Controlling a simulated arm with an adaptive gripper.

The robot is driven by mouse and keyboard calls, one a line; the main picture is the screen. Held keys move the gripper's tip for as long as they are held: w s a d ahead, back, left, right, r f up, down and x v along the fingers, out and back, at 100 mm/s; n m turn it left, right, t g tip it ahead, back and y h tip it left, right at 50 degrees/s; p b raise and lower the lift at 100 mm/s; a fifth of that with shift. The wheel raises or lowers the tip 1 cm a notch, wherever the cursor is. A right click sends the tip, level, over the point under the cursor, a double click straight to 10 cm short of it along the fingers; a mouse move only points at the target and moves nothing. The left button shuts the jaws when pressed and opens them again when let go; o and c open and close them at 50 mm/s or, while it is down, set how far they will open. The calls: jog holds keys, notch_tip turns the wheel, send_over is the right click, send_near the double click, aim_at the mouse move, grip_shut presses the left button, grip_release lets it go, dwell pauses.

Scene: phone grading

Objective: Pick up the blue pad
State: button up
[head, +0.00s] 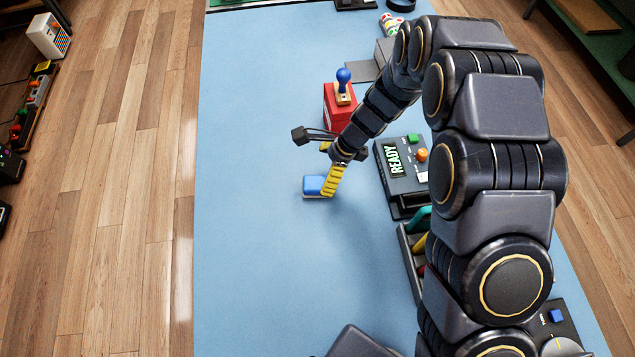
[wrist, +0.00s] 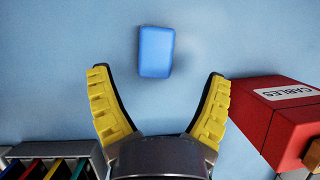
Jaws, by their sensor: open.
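My gripper (head: 329,172) has yellow ridged fingers and is just above and to the right of the pad in the head view. In the wrist view my gripper (wrist: 158,75) is open, with nothing between its fingers.
A red box (wrist: 296,118) labelled CABLES stands close to the right finger; in the head view the red box (head: 338,104) has a blue-knobbed joystick. A READY device (head: 406,178) and a tool rack (head: 411,262) stand right. The table (head: 250,230) is clear at left.

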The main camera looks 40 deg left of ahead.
aim_at(318, 183)
jog(key=x, duration=0.5)
jog(key=shift+s+d+f, duration=0.2)
jog(key=shift+f, duration=0.05)
jog(key=c, duration=1.2)
jog(key=shift+r, duration=0.1)
